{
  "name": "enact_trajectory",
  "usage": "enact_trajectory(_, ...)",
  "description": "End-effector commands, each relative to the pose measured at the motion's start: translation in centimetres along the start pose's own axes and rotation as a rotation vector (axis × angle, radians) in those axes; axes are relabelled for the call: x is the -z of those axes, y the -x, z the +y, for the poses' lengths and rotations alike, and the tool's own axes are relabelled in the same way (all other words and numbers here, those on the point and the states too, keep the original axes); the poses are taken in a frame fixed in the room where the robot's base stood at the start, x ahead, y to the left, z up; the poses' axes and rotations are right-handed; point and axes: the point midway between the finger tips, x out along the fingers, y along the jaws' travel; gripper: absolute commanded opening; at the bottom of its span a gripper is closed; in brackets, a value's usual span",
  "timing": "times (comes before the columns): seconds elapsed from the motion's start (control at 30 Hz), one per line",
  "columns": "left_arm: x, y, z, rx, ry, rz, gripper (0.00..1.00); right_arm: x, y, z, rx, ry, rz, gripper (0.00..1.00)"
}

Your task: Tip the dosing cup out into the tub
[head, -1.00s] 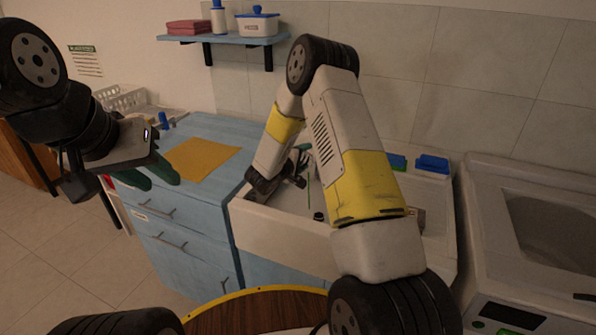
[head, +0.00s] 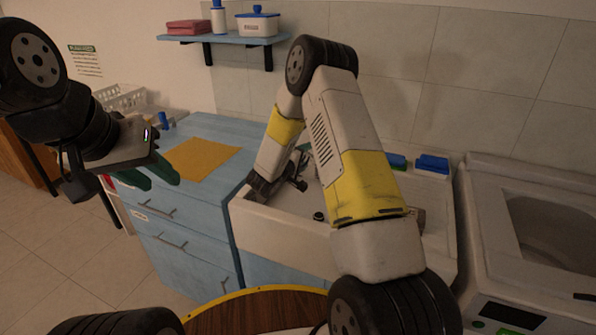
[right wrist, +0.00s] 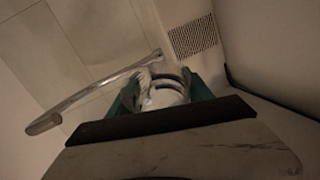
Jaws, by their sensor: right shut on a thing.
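My right gripper (right wrist: 163,98) is shut on a pale, partly clear rounded cup, the dosing cup (right wrist: 165,88), held between its green fingers in the right wrist view. What is inside the cup cannot be made out. In the head view my right gripper (head: 278,183) is over the left part of the white tub (head: 275,228), and my own forearm hides much of the tub. The held cup is not clear in that view. My left gripper (head: 151,172) is open and empty, its green fingers apart, in front of the blue cabinet.
A pale curved pipe (right wrist: 85,95) runs close left of the held cup. A yellow cloth (head: 203,157) lies on the blue counter (head: 222,128). Blue-topped things (head: 432,164) stand behind the tub. A white washing machine (head: 480,235) stands at right, a shelf (head: 225,39) above.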

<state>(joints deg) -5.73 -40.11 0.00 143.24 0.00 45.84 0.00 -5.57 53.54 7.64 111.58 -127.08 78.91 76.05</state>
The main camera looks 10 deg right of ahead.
Motion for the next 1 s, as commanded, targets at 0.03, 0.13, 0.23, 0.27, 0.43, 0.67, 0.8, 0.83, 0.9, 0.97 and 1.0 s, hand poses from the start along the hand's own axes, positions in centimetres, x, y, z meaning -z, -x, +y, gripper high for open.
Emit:
enact_trajectory(0.03,0.0,0.0,0.0,0.000,0.000,0.000,0.36,0.2,-0.1,-0.1,0.018,0.043,-0.014,0.11)
enact_trajectory(0.13,0.0,0.0,0.0,0.000,0.000,0.000,0.36,0.5,-0.5,-0.8,0.085,0.199,-0.061,0.11)
enact_trajectory(0.23,0.0,0.0,0.0,0.000,0.000,0.000,0.36,1.0,-0.8,-1.2,0.112,0.270,-0.079,0.11)
enact_trajectory(0.27,0.0,0.0,0.0,0.000,0.000,0.000,0.36,1.0,-0.8,-1.2,0.113,0.273,-0.080,0.11)
enact_trajectory(0.43,0.0,0.0,0.0,0.000,0.000,0.000,0.36,1.1,-0.9,-1.3,0.120,0.291,-0.086,0.11)
enact_trajectory(0.67,0.0,0.0,0.0,0.000,0.000,0.000,0.36,1.7,-1.2,-2.0,0.172,0.421,-0.122,0.11)
enact_trajectory(0.8,0.0,0.0,0.0,0.000,0.000,0.000,0.36,1.6,-1.4,-2.6,0.221,0.538,-0.156,0.11)
enact_trajectory(0.83,0.0,0.0,0.0,0.000,0.000,0.000,0.36,1.6,-1.4,-2.7,0.231,0.563,-0.164,0.11)
enact_trajectory(0.9,0.0,0.0,0.0,0.000,0.000,0.000,0.36,1.6,-1.5,-3.0,0.256,0.618,-0.180,0.11)
enact_trajectory(0.97,0.0,0.0,0.0,0.000,0.000,0.000,0.36,1.5,-1.5,-3.3,0.276,0.668,-0.196,0.11)
enact_trajectory(1.0,0.0,0.0,0.0,0.000,0.000,0.000,0.36,1.4,-1.6,-3.5,0.289,0.700,-0.205,0.11)
